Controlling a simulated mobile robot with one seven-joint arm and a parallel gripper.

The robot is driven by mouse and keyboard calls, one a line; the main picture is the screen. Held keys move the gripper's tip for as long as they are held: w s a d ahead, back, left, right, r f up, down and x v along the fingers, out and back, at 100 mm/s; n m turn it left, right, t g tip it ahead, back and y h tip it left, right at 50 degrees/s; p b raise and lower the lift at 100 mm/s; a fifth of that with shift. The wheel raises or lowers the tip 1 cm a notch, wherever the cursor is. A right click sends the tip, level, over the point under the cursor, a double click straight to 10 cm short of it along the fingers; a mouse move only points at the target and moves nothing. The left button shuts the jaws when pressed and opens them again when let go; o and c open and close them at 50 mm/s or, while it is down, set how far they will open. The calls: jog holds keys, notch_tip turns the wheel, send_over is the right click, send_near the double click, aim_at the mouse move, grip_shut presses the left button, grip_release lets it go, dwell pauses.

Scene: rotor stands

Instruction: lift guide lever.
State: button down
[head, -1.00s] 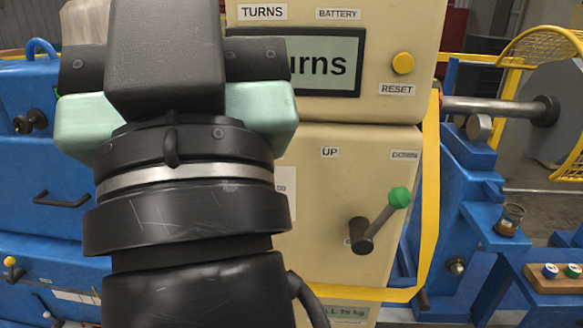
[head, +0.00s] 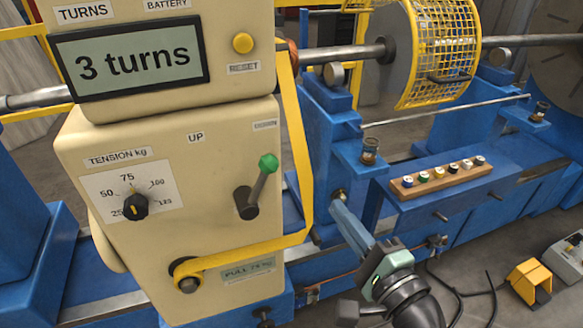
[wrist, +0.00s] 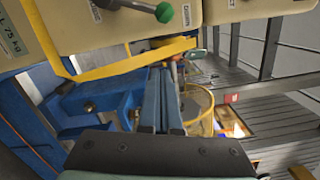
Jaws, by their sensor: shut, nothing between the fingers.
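The guide lever (head: 257,192) is a dark shaft with a green knob on the front of the cream box. It slants up and right from its pivot, with the knob below the DOWN label and right of the UP label. The knob (wrist: 164,12) also shows at the top of the wrist view. My gripper (head: 338,207) is at the lower right of the box, below and right of the lever and apart from it. In the wrist view its fingers (wrist: 160,72) are together and empty, pointing below the knob.
A yellow strap (head: 300,160) runs down the box's right side and around a roller (head: 188,278) below the lever. Blue machine frame (head: 345,135) stands to the right, with a wooden block of several coloured pegs (head: 440,178). A display (head: 130,62) reads "3 turns".

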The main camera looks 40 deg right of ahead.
jog(key=shift+f, duration=0.1)
jog(key=w+a+r+p, duration=0.1)
jog(key=w+p, duration=0.4)
jog(key=w, duration=0.6)
jog(key=shift+w+r, duration=0.15)
jog(key=shift+w, duration=0.1)
jog(key=shift+a+r, duration=0.1)
jog(key=shift+r, duration=0.05)
dwell(0.3)
